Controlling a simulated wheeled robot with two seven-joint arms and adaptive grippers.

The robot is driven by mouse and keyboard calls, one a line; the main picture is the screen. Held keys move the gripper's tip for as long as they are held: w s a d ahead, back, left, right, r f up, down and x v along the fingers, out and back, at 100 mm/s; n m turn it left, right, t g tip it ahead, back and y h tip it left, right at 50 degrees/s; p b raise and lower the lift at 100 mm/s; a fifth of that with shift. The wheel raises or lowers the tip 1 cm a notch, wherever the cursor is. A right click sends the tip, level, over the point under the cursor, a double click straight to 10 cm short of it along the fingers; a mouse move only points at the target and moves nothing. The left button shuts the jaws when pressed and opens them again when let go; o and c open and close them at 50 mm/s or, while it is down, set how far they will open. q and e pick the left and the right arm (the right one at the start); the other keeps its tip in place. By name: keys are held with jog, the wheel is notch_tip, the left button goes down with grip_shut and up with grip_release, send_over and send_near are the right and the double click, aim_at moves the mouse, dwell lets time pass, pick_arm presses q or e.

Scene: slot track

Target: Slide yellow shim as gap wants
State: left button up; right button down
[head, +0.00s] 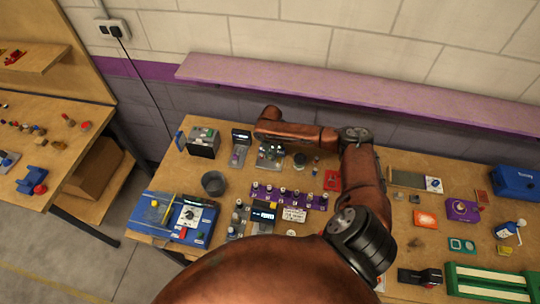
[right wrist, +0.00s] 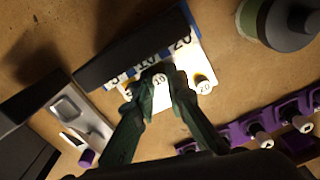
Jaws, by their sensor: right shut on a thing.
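My right gripper (right wrist: 164,84) is shut at a white numbered plate (right wrist: 205,68). Its two dark green fingers close around a small light piece marked 10, and the fingers hide much of it. A yellow patch (right wrist: 203,78) shows on the plate, right of the fingers and above a 20 mark; I cannot tell whether it is the yellow shim. A dark bar (right wrist: 125,50) covers part of a blue and white number scale behind the plate. In the head view my right gripper (head: 270,153) is down at the back of the bench. My left gripper is not in view.
A purple rail (right wrist: 250,128) with several pegs lies to the right of the fingers. A grey metal holder (right wrist: 78,112) stands to the left. A round grey-green pot (right wrist: 278,22) is at upper right. A dark grey cup (head: 214,183) stands on the wooden bench.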

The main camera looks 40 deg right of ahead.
aim_at(268, 166)
jog(key=shift+r, duration=0.1)
jog(key=s+a+p, duration=0.2)
jog(key=p, duration=0.1)
jog(key=shift+a+r, duration=0.15)
jog(key=shift+a, duration=0.2)
jog(key=shift+s+a, duration=0.15)
jog(key=shift+f, duration=0.25)
jog(key=c, duration=2.2)
grip_release()
jog(key=shift+s+a+r, duration=0.1)
jog(key=shift+r, duration=0.25)
notch_tip(268, 166, up, 12)
jog(key=shift+f, duration=0.25)
